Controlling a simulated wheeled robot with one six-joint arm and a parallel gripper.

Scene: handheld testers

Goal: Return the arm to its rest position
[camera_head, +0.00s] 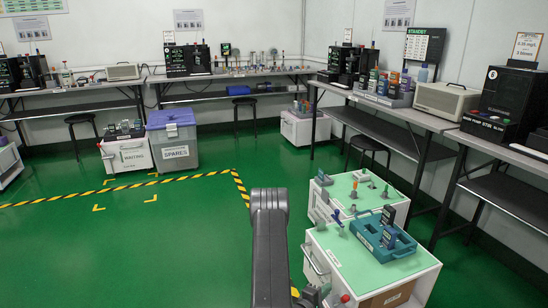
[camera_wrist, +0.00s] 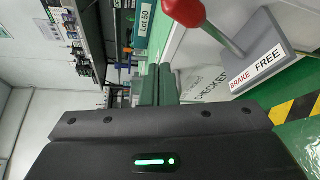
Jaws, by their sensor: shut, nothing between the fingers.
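My gripper (camera_wrist: 158,85) shows in the wrist view, its two dark fingers together with nothing between them. Its dark body with a lit green bar fills the lower part of that view. In the head view a dark link of my arm (camera_head: 268,245) rises at the bottom middle, over the green floor. My gripper cannot be made out clearly in the head view.
A white cart (camera_head: 330,270) with a teal tray (camera_head: 405,250) stands just right of my arm. A red-knobbed brake lever (camera_wrist: 188,10) is close by in the wrist view. Benches (camera_head: 430,115) line the right wall. Open floor (camera_head: 150,250) lies left.

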